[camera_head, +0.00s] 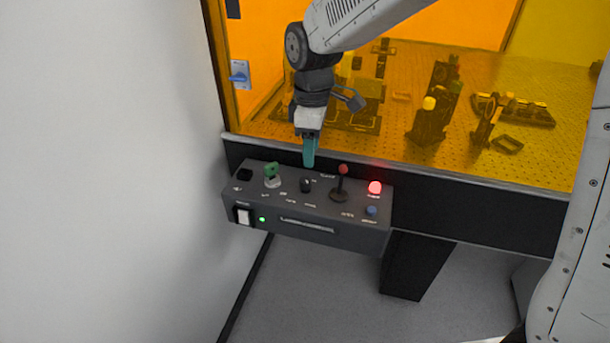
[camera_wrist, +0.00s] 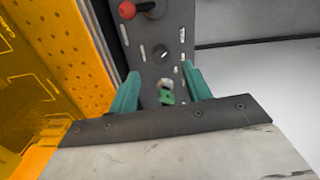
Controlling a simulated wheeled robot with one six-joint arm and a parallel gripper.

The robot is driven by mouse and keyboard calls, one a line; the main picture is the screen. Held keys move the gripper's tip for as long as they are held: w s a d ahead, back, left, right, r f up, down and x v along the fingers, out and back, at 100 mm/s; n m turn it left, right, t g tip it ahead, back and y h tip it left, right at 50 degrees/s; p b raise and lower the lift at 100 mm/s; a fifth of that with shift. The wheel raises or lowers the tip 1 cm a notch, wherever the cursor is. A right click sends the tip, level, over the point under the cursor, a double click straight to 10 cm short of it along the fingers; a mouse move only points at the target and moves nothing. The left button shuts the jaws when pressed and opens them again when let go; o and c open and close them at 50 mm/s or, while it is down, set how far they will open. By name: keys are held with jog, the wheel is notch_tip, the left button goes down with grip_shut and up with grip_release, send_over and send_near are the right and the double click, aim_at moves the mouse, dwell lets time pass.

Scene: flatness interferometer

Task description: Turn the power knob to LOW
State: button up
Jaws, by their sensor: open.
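The power knob appears to be the small black knob (camera_head: 306,185) in the middle of the grey control box's top. In the wrist view the dark knob (camera_wrist: 164,54) lies ahead of the fingers, with a small white mark on it. The labels are too small to read, so its setting cannot be told. My gripper (camera_head: 309,165) points down just above and behind the knob, apart from it. In the wrist view my gripper (camera_wrist: 163,75) has its two teal fingers wide apart with nothing held between them.
On the control box (camera_head: 310,227) stand a green key switch (camera_head: 271,170) left of the knob, a red-balled lever (camera_head: 342,178) right of it, a lit red lamp (camera_head: 375,187) and a blue button (camera_head: 371,211). An orange window (camera_head: 270,40) rises behind the box; a white wall is left.

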aim_at(306, 179)
jog(key=shift+w+a+f, duration=0.2)
jog(key=shift+a+f, duration=0.25)
jog(key=shift+a, duration=0.1)
jog(key=shift+a+f+n, duration=0.1)
jog(key=shift+f+n, duration=0.2)
jog(key=shift+f, duration=0.05)
notch_tip(306, 179, down, 7)
jog(key=shift+f, duration=0.1)
jog(key=shift+c, duration=0.3)
jog(key=c, duration=0.9)
